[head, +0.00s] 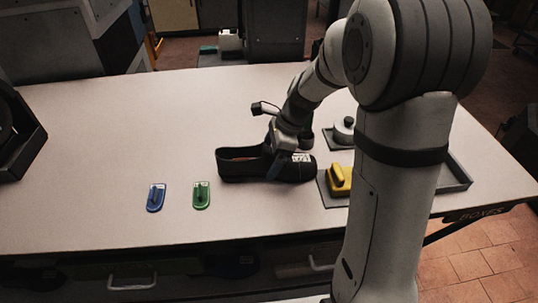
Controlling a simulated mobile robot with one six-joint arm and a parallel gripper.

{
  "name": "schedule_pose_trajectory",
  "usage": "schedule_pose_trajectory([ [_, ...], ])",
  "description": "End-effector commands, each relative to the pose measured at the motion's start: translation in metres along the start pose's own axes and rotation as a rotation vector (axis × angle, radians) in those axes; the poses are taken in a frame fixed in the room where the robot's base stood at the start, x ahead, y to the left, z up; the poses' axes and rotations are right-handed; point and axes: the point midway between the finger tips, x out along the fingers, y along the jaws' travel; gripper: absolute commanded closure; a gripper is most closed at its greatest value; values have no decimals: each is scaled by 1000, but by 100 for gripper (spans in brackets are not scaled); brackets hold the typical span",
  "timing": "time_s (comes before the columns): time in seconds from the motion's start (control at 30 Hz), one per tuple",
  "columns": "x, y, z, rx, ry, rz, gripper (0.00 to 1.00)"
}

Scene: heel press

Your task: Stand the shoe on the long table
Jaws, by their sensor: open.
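A black shoe (237,167) rests sole down on the long table (105,130), with its toe end to the right and its opening facing up. A small white label shows near its right half. My gripper (283,165) is at the shoe's right half, with its fingers reaching down around or beside the shoe. It is open. The far finger and any contact with the shoe are hidden.
Blue (156,197) and green (201,195) handled pieces lie at the front left. A yellow block (340,180) on a dark pad and a round grey lidded object (343,130) stand to the right. A black bin-like object (22,135) is at the far left. The left tabletop is clear.

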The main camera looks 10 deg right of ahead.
Motion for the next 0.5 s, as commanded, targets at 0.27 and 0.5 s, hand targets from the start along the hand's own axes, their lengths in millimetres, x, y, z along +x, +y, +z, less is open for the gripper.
schedule_pose_trajectory([
  [0.27,-27,-1,3,0,0,-6,7],
  [0.5,-81,-1,3,0,0,-7,7],
])
